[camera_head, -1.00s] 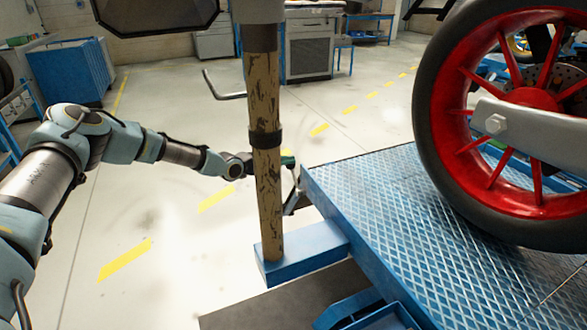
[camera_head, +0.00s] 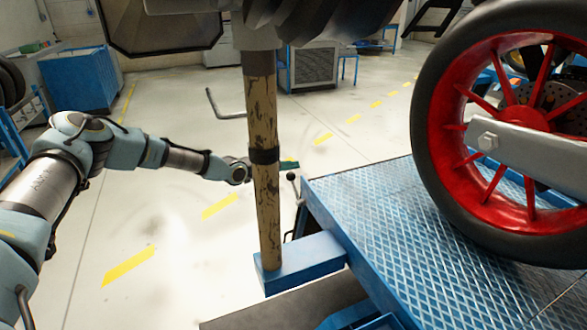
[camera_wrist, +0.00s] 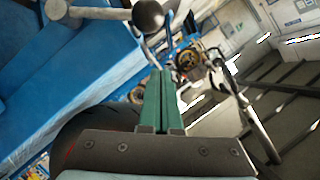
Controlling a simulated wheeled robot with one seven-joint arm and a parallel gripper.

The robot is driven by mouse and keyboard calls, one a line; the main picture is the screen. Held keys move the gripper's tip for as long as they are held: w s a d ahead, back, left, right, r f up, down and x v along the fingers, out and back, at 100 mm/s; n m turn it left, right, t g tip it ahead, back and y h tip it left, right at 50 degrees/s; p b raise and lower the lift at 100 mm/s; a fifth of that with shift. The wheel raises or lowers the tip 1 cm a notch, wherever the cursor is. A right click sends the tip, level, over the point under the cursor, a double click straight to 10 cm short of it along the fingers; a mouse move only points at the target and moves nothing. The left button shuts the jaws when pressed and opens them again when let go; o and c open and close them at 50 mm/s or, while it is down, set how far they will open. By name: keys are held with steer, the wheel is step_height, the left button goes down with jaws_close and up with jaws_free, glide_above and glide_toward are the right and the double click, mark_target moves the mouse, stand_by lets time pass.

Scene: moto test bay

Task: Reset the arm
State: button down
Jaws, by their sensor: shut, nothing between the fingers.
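My arm reaches in from the left in the head view. My gripper (camera_head: 288,165) shows as a green tip just right of the wooden post, which hides part of the wrist. In the wrist view my gripper (camera_wrist: 158,75) has its two green fingers pressed together, with nothing between them. A lever with a black ball knob (camera_head: 292,177) stands close beside the fingertips at the lift's corner. The knob also shows in the wrist view (camera_wrist: 148,18), just beyond and left of the fingertips. I cannot tell the exact gap.
A blue lift platform (camera_head: 375,200) carries a red-rimmed wheel (camera_head: 440,140) at right. The wooden post (camera_head: 262,130) stands on a blue bracket (camera_head: 305,262) in front of the arm. Open floor (camera_head: 170,215) lies around the arm. A blue cabinet (camera_head: 82,75) stands at back left.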

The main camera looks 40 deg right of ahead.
steer(key=b+v, duration=0.2)
steer(key=v, duration=0.8)
steer(key=shift+w+r+b, duration=0.25)
steer(key=shift+w+b, duration=0.05)
steer(key=shift+d, duration=0.1)
steer(key=s+a+r+n+t+y, duration=0.1)
steer(key=a+n, duration=0.8)
steer(key=a, duration=0.9)
steer(key=s+a+r+n+y, duration=0.3)
steer(key=a+r+n+y, duration=0.3)
steer(key=a, duration=1.2)
steer(key=s+a+r+n+t+y, duration=0.1)
steer(key=s+a+r+n+y, duration=0.2)
steer(key=a, duration=1.6)
steer(key=r+n+y, duration=0.1)
steer(key=n+y, duration=0.3)
steer(key=n, duration=0.4)
steer(key=shift+n+t, duration=0.3)
